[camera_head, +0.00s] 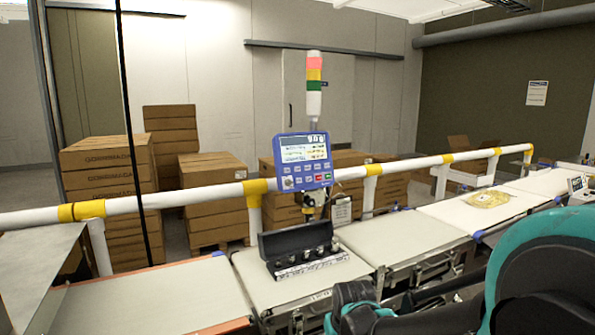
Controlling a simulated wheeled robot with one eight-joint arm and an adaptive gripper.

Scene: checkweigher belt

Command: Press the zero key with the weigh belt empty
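The blue indicator panel (303,161) stands on a post behind the belt line. It has a lit display with figures too small to read surely, and rows of small keys, one red and one green. I cannot make out which key is the zero key. A white belt section (400,238) right of the panel is bare. The section (247,272) in front of the panel bears an open black case (299,244) of small metal weights. I cannot tell which is the weigh belt. My black and teal arm fills the lower right, apart from the panel; its fingertips are not clear.
A flat yellow pack (488,199) lies on a belt section farther right. A white rail with yellow bands (208,195) runs behind the belts. A signal light (314,85) rises above the panel. Cartons (108,165) stand behind the rail.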

